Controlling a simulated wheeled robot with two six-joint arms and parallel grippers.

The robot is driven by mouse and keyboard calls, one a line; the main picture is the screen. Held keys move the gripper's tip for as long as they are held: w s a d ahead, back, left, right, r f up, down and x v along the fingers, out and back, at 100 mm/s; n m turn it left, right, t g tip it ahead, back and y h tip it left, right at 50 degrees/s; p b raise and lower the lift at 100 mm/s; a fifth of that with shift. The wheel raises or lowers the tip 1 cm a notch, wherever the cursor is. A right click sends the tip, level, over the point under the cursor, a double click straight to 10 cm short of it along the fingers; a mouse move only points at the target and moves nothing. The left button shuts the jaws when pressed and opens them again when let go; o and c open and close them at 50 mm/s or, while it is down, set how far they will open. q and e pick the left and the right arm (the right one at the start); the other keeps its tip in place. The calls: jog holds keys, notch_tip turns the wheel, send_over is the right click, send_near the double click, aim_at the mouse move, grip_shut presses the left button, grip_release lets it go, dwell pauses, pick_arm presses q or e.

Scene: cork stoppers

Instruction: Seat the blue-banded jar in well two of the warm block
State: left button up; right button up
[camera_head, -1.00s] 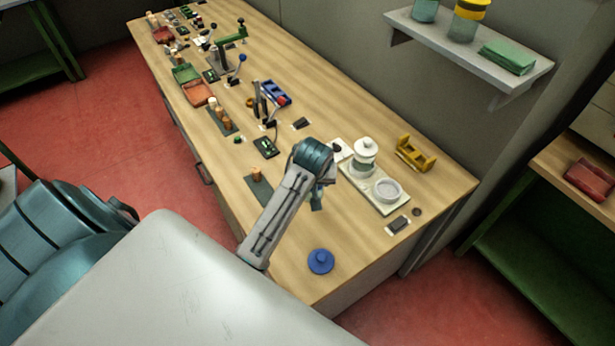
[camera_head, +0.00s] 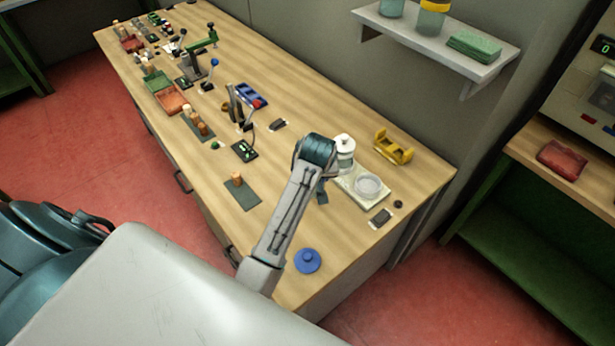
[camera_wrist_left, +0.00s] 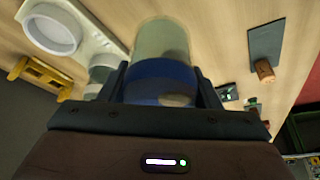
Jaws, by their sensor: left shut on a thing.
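The blue-banded jar (camera_wrist_left: 160,72) is clear with a wide blue band and sits between the fingers of my left gripper (camera_wrist_left: 160,88) in the left wrist view. That gripper is shut on it. In the head view my left arm hides the jar and most of the gripper. The warm block is a cream slab (camera_head: 347,191) just right of my left wrist. Its near well, a pale round ring (camera_head: 368,184), looks empty; the ring also shows in the left wrist view (camera_wrist_left: 52,32). A white-lidded jar (camera_head: 344,145) stands at the block's far end. My right gripper is out of view.
A yellow rack (camera_head: 393,147) stands behind the block. A dark pad (camera_head: 381,217) lies right of it. A blue knobbed disc (camera_head: 307,260) lies near the front edge. A cork (camera_head: 237,179) stands on a dark mat (camera_head: 243,198). The wood between mat and arm is clear.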

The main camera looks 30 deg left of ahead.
pick_arm(q)
jog(key=w+d+b, duration=0.1)
jog(key=w+d, duration=1.1)
jog(key=shift+w+d+b, duration=0.3)
jog(key=shift+w+b, duration=0.05)
dwell(1.7)
jog(key=shift+r+p, duration=0.1)
jog(key=shift+p, duration=0.3)
dwell(0.6)
jog(key=shift+f+b, duration=0.55)
jog(key=shift+f, duration=1.9)
dwell(1.3)
